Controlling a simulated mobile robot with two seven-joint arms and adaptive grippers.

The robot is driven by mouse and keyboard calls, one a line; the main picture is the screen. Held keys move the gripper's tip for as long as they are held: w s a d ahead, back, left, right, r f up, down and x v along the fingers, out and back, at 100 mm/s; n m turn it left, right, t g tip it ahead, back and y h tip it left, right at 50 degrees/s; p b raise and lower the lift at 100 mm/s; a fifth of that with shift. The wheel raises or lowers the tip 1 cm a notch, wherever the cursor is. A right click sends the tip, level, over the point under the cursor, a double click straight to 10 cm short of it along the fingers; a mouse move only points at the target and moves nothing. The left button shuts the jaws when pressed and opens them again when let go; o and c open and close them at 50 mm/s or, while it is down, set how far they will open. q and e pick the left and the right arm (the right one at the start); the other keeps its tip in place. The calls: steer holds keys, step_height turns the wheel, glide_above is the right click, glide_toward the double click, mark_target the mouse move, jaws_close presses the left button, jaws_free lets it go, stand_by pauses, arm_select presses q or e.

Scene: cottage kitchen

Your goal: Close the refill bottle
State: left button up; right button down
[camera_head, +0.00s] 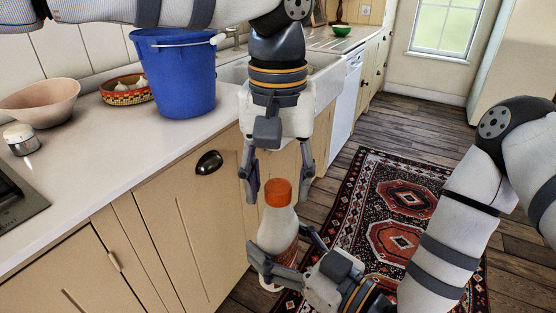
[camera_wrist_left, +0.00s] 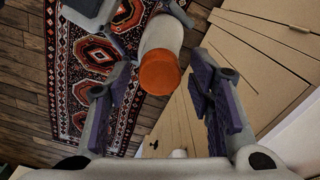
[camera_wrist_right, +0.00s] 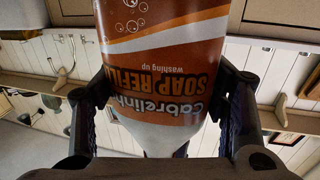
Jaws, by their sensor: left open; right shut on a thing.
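The refill bottle (camera_head: 277,228) is white with an orange label and stands roughly upright in the air in front of the cabinets. Its orange cap (camera_head: 279,191) sits at its top; I cannot tell how tight it is. My right gripper (camera_head: 284,252) is shut around the lower body. In the right wrist view the label (camera_wrist_right: 165,65) reads "SOAP REFILL" upside down between the fingers. My left gripper (camera_head: 279,186) points down from above, open, its fingers on either side of the cap and apart from it. The left wrist view shows the cap (camera_wrist_left: 160,75) between the open fingers.
A blue bucket (camera_head: 174,75), a patterned bowl (camera_head: 127,91), a pink bowl (camera_head: 41,102) and a small lidded jar (camera_head: 21,139) stand on the white counter (camera_head: 130,150). Cabinet fronts (camera_head: 185,215) lie close to the left of the bottle. A red rug (camera_head: 395,205) covers open floor to the right.

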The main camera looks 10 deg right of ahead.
arm_select(q)
jaws_close()
steer(key=m, duration=0.6)
steer(key=shift+m, duration=0.3)
steer(key=m, duration=0.4)
steer(key=shift+m, duration=0.4)
steer(key=shift+o, duration=0.7)
jaws_free()
steer(key=shift+f, duration=0.1)
step_height(320, 180, up, 12)
